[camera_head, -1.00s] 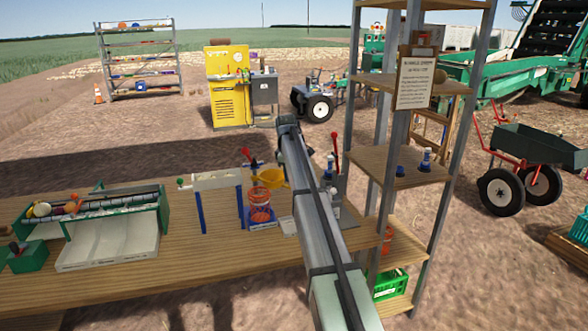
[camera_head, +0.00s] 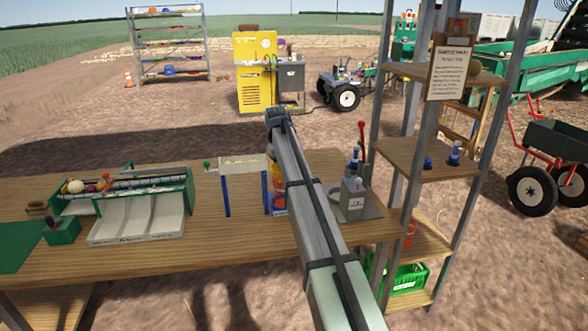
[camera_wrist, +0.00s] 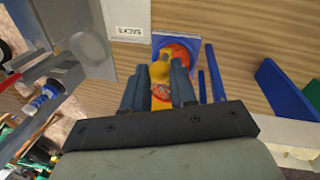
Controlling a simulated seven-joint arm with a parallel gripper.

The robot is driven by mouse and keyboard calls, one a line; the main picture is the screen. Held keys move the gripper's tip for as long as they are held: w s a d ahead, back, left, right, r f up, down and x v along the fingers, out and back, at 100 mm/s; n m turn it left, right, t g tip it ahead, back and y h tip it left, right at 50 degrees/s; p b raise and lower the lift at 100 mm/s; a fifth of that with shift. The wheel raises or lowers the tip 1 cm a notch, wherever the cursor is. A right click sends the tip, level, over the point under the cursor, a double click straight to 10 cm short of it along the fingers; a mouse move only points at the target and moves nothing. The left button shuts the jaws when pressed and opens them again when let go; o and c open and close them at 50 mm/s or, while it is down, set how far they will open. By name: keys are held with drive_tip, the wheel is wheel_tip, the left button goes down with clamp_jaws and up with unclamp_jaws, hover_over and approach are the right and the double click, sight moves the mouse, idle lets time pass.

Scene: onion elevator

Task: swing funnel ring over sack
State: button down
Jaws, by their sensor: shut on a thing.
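My gripper (camera_wrist: 157,76) is shut on the yellow funnel ring (camera_wrist: 160,70), which sits between its two blue-grey fingers in the wrist view. The orange-red net sack (camera_wrist: 182,49) shows just beyond the ring, against a blue stand (camera_wrist: 196,38). More orange shows between the fingers, nearer the wrist. I cannot tell how well the ring lines up with the sack's mouth. In the head view my arm hides the gripper and most of the ring; a strip of the orange sack (camera_head: 279,188) shows beside the arm, on the wooden table.
A grey box with a red lever (camera_head: 352,198) stands on the table right of my arm. A white-topped stand with blue legs (camera_head: 243,166) is to the left. A green-framed sorting tray (camera_head: 140,220) is further left. Wooden shelves with grey posts (camera_head: 425,155) stand close on the right.

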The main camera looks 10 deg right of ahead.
drive_tip(key=shift+a+m, duration=0.3)
drive_tip(key=shift+a, duration=0.05)
drive_tip(key=shift+w, duration=0.1)
drive_tip(key=c, duration=0.9)
unclamp_jaws()
drive_tip(key=shift+r, duration=0.1)
drive_tip(key=a+r, duration=0.1)
drive_tip(key=r, duration=0.8)
drive_tip(key=a+r, duration=0.1)
drive_tip(key=r, duration=0.3)
drive_tip(key=shift+s+a+r, duration=0.2)
drive_tip(key=shift+s+a, duration=0.1)
drive_tip(key=shift+a, duration=0.05)
